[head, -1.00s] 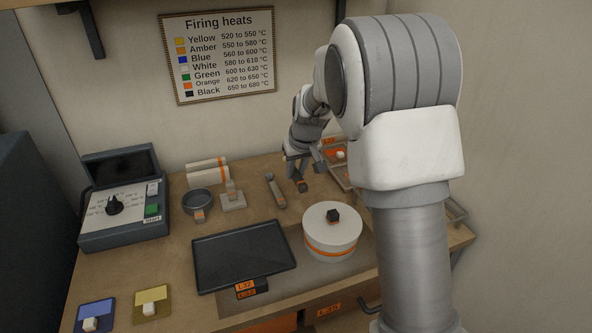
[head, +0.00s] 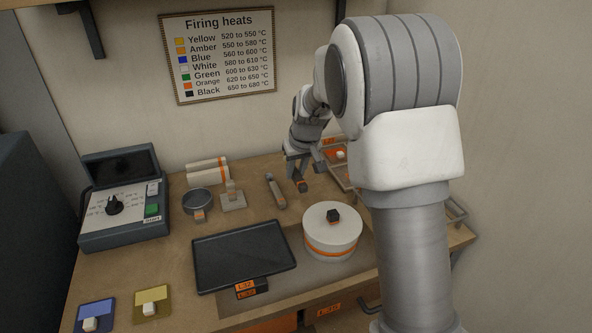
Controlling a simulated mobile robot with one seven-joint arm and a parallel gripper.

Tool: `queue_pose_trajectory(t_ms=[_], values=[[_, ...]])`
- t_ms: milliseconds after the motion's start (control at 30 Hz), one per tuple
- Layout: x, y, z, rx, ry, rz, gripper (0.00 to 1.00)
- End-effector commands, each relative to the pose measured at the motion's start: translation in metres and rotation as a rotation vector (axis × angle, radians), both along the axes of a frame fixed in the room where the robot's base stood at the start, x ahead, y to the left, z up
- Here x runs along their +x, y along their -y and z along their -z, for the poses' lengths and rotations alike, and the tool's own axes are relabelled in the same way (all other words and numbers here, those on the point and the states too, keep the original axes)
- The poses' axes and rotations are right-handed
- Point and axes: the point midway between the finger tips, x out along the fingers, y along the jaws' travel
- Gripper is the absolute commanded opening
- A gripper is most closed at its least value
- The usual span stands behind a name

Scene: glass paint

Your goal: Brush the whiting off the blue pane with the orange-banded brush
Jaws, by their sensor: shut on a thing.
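The blue pane (head: 95,314) lies flat at the front left of the bench, with a small whitish block on it. Whether whiting covers it is too small to tell. My gripper (head: 299,171) is over the back of the bench, right of centre, far from the blue pane. It is shut on a small dark thing with an orange-brown part (head: 302,186), which looks like the orange-banded brush. Most of that thing is hidden or too small to make out.
A dark tray (head: 244,257) and a round white drum with an orange band (head: 332,231) stand mid-bench. A yellow pane (head: 161,311) lies beside the blue one. Racks are at right.

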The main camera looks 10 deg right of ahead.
Motion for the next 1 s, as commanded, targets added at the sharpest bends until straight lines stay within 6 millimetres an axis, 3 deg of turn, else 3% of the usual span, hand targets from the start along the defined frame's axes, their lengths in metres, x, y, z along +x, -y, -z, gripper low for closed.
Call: queue_pose_trajectory(t_ms=[167, 1000], values=[[0.0, 0.0, -0.008, 0.0, 0.001, 0.0, 0.0], [0.0, 0.0, -0.108, 0.001, 0.001, 0.001, 0.0]])
